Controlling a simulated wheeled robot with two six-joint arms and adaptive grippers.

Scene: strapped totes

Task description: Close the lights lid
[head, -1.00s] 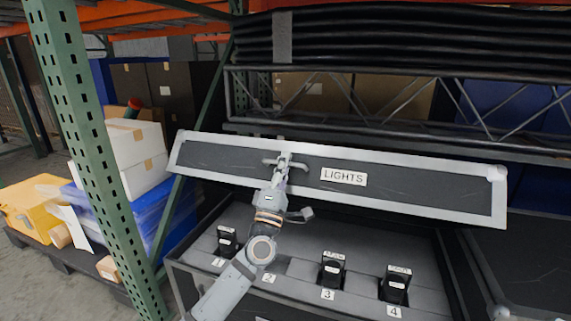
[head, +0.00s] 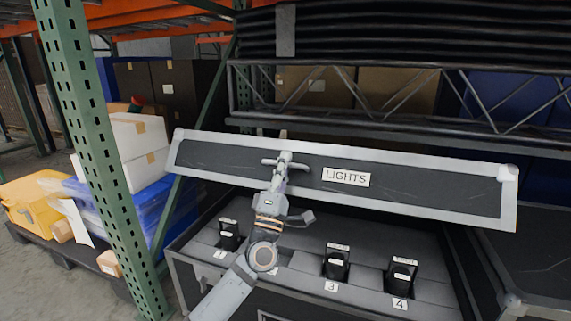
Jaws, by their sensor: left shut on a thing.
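The lights lid (head: 430,193) is a long dark panel with a silver frame and a "LIGHTS" label, tilted up over the back of the case. Its handle (head: 298,165) is at the left of the label. My left gripper (head: 284,163) is shut on this handle. The open case (head: 180,268) below has a grey insert with black light units (head: 337,262) standing in numbered slots. Slot 2 is partly hidden behind my left arm. My right gripper is not in view.
A green rack post (head: 95,150) stands at the left. Behind the lid are a metal truss (head: 350,95) and stacked black bars (head: 400,35). Another dark case (head: 530,262) sits close on the right. White boxes (head: 135,150) and a yellow case (head: 28,200) are at the far left.

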